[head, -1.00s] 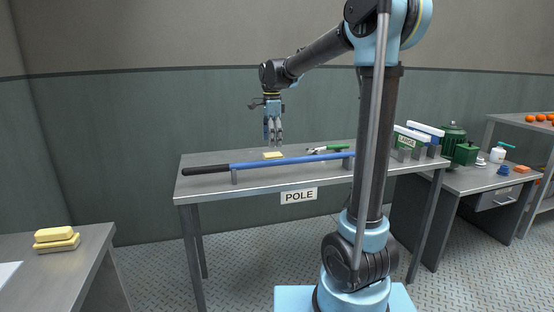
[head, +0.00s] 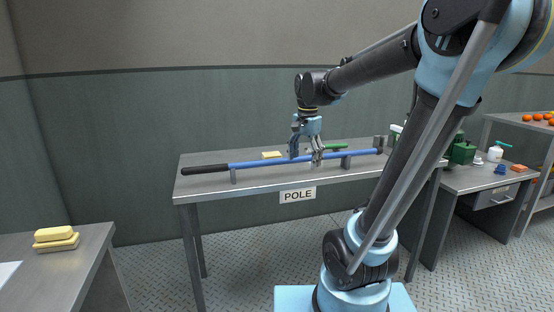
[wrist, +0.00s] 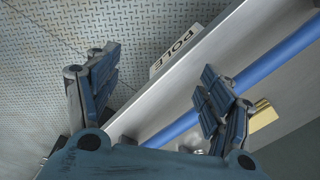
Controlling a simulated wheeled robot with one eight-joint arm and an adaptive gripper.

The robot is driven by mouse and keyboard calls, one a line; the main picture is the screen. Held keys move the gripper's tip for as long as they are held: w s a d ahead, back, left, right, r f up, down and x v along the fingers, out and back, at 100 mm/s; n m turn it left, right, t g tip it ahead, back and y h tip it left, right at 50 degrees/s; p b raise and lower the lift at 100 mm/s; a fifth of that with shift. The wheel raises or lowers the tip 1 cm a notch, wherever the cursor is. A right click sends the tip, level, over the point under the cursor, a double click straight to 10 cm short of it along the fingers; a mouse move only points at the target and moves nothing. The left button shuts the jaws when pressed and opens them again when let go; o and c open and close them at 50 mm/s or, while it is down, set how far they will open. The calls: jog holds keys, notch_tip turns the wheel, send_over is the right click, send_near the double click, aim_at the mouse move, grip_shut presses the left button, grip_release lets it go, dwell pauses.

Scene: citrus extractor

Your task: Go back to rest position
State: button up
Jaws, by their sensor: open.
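The blue pole (head: 262,162) with a black grip lies along the table (head: 216,178), raised on supports, behind or under my gripper; the exact gap cannot be told. In the wrist view the pole (wrist: 245,80) runs diagonally past the right finger. A yellow block (head: 271,154) lies on the table behind the pole and shows partly beside the right finger in the wrist view (wrist: 263,114).
A side table at left holds stacked yellow sponge-like blocks (head: 56,237). At right, a counter holds a green container (head: 463,153), a spray bottle (head: 496,150) and a blue item (head: 501,169). Oranges (head: 538,117) sit on a shelf. A green-handled tool (head: 338,147) lies behind the pole.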

jog(key=s+d+f+n, duration=0.4)
jog(key=s+f, duration=0.4)
jog(key=s, duration=0.1)
jog(key=s+d+f+n+t, duration=0.1)
jog(key=s+d+f+n, duration=0.4)
jog(key=s+f, duration=0.2)
jog(key=s, duration=0.2)
jog(key=shift+s+d+f, duration=0.25)
jog(key=shift+s+f, duration=0.1)
jog(key=shift+f, duration=0.05)
jog(key=shift+o, duration=0.5)
jog(key=shift+r, duration=0.1)
